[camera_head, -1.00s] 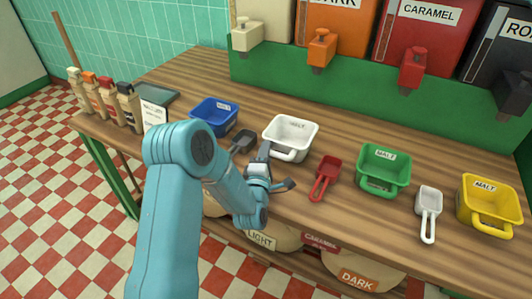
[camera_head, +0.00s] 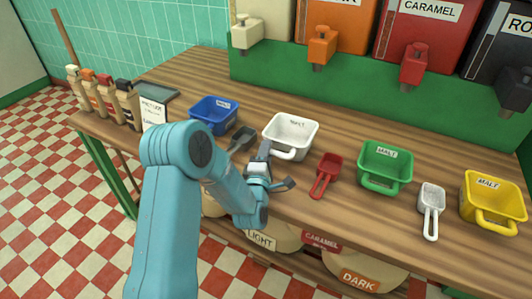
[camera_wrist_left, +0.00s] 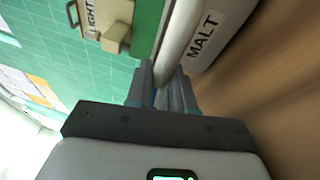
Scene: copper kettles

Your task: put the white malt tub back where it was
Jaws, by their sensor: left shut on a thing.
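The white malt tub (camera_head: 290,129) is at the middle of the wooden counter, upright, its handle toward me. I cannot tell whether its base touches the wood. My left gripper (camera_head: 266,150) is at the tub's near side, shut on its handle. In the left wrist view the fingers (camera_wrist_left: 163,85) close at the white edge of the tub, beside its MALT label (camera_wrist_left: 203,36). The contact itself is partly hidden by the fingers. My right gripper is not in view.
A blue tub (camera_head: 214,113) and dark scoop (camera_head: 242,138) are left of the white tub. A red scoop (camera_head: 327,172), green tub (camera_head: 385,165), white scoop (camera_head: 431,205) and yellow tub (camera_head: 490,200) are right. Dispensers (camera_head: 415,60) stand behind; small bottles (camera_head: 105,98) stand far left.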

